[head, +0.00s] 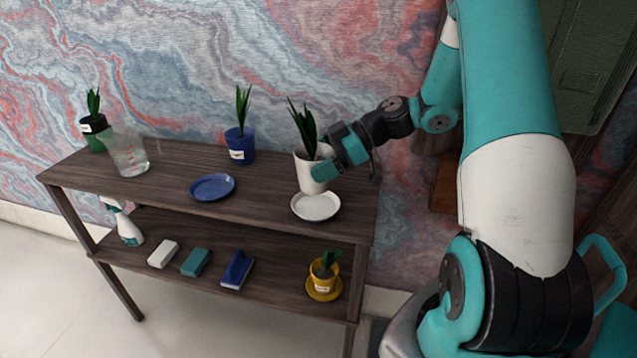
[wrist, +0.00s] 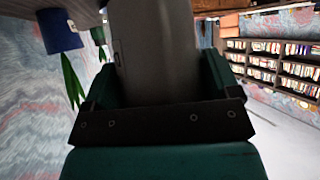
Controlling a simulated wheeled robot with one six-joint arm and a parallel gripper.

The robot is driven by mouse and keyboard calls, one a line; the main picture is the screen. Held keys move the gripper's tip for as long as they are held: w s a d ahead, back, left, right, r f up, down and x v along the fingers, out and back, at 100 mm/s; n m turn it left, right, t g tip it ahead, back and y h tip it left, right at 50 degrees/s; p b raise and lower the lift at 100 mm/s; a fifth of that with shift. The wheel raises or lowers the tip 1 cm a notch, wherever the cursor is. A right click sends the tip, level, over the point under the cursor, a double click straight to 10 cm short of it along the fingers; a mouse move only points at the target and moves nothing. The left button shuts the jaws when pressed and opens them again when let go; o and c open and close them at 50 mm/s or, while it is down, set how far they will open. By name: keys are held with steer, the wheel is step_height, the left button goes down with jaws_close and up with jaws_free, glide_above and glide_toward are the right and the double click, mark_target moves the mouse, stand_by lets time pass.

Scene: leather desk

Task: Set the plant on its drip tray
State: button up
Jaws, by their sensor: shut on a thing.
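A white pot with a green, long-leaved plant (head: 308,172) is at the right end of the top shelf. My gripper (head: 322,166) is shut on the pot from its right side. The pot looks upright and sits just behind and above a white drip tray (head: 316,207); I cannot tell whether it touches the shelf. The tray looks empty and lies near the shelf's front edge. In the wrist view the held pot (wrist: 158,50) fills the space between the fingers as a grey shape, and the plant's leaves are not clear there.
A blue pot with a plant (head: 240,145) and a blue tray (head: 212,187) are to the left. A dark green pot (head: 95,133) and a clear watering vessel (head: 128,153) stand at the far left. The lower shelf holds a yellow potted plant (head: 323,270), a spray bottle (head: 127,225) and several blocks or brushes.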

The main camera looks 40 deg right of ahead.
steer(key=shift+f, duration=2.6)
steer(key=shift+f+b, duration=0.2)
steer(key=shift+b, duration=0.1)
steer(key=o, duration=1.1)
steer(key=shift+r, duration=0.1)
steer(key=shift+r+p, duration=0.25)
steer(key=shift+p, duration=0.1)
steer(key=v, duration=1.2)
steer(key=shift+f+b, duration=0.1)
steer(key=shift+b, duration=0.3)
